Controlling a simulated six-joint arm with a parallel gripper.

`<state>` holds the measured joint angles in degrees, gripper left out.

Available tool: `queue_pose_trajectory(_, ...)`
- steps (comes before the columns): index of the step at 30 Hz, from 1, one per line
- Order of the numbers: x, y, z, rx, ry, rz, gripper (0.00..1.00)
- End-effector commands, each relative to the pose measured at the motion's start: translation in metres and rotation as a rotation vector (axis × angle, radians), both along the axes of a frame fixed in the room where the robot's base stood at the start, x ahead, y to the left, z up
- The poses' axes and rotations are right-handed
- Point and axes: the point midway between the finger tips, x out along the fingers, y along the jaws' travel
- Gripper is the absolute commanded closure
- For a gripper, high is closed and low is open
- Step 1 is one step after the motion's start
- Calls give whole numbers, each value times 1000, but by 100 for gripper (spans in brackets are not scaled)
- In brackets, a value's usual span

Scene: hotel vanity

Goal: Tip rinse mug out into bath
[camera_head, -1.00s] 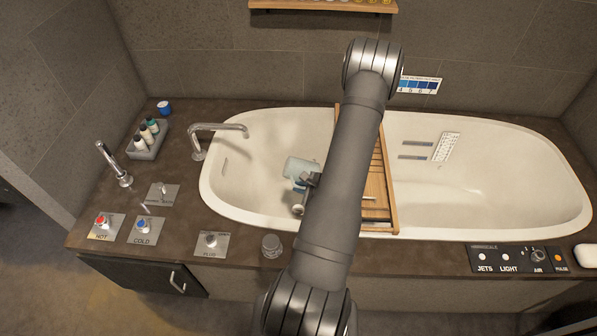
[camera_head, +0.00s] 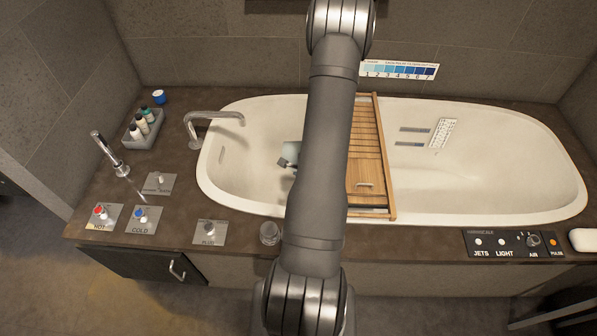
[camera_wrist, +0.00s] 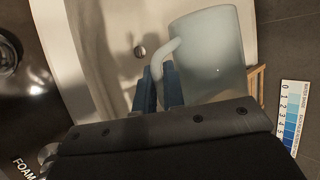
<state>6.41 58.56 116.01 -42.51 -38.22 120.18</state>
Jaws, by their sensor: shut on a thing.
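The rinse mug (camera_wrist: 210,52) is pale blue and translucent, and fills the upper middle of the wrist view. My gripper (camera_wrist: 160,88) is shut on its handle, with a blue finger on each side. In the head view a small pale part of the mug (camera_head: 293,152) shows at the left of my arm, over the left part of the bath (camera_head: 470,185). My arm hides the rest of it there. The mug's tilt and contents cannot be told.
A wooden bath tray (camera_head: 374,150) spans the bath just right of my arm. A chrome spout (camera_head: 213,118) reaches over the left rim. The bath's right part is open.

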Motion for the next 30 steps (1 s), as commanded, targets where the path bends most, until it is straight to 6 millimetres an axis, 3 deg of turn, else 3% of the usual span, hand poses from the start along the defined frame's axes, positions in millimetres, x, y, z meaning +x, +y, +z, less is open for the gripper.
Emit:
queue_pose_trajectory(16, 0, 3, 19, -311, -2, 1, 100)
queue_pose_trajectory(30, 1, 9, 18, -489, -3, 1, 100)
